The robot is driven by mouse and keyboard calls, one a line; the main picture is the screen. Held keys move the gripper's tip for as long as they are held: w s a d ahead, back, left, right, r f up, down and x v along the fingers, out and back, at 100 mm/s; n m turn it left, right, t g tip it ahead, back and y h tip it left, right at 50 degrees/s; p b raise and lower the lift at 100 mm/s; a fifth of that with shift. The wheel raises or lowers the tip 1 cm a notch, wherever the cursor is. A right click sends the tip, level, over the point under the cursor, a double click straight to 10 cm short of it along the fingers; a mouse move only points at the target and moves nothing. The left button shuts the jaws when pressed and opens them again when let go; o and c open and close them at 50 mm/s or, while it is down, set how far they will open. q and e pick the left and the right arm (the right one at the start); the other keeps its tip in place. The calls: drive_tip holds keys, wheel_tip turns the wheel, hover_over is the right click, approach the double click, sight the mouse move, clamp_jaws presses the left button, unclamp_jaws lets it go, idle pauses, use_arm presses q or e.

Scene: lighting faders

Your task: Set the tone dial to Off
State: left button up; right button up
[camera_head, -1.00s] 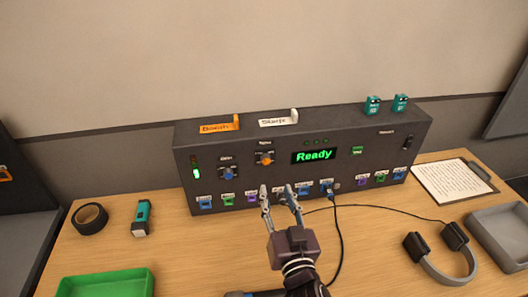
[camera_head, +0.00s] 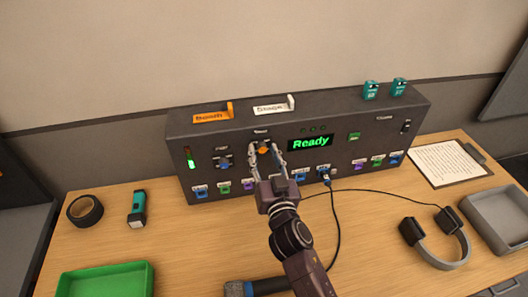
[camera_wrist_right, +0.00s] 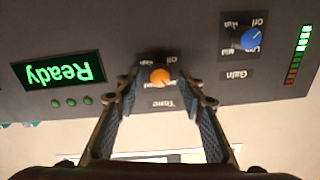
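The tone dial is an orange knob (camera_head: 264,150) on the front of the dark console (camera_head: 350,160). In the right wrist view the orange knob (camera_wrist_right: 160,77) sits above the upside-down label "Tone", with small position words around it, partly covered. My right gripper (camera_head: 266,150) is at the knob in the head view. In the wrist view its two fingers (camera_wrist_right: 162,88) are spread on either side of the knob with gaps visible; contact cannot be seen. My left gripper is not in view.
A blue gain dial (camera_head: 224,162) is left of the tone dial, and a green "Ready" display (camera_head: 311,143) is right of it. A row of coloured sockets runs below, with a plugged cable (camera_head: 325,176). Headphones (camera_head: 436,245) and trays lie on the table.

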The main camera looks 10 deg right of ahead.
clamp_jaws()
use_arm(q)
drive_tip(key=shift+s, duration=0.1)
use_arm(e)
drive_tip(key=shift+n, duration=0.3)
drive_tip(key=n, duration=0.3)
drive_tip(key=shift+n, duration=0.4)
drive_tip(key=n, duration=0.3)
drive_tip(key=shift+a+n, duration=0.1)
drive_tip(key=shift+n, duration=0.2)
drive_tip(key=n, duration=0.6)
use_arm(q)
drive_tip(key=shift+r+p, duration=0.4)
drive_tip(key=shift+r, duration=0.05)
use_arm(e)
drive_tip(key=n, duration=0.5)
drive_tip(key=shift+a+f, duration=0.1)
drive_tip(key=shift+f, duration=0.1)
drive_tip(key=shift+n, duration=0.5)
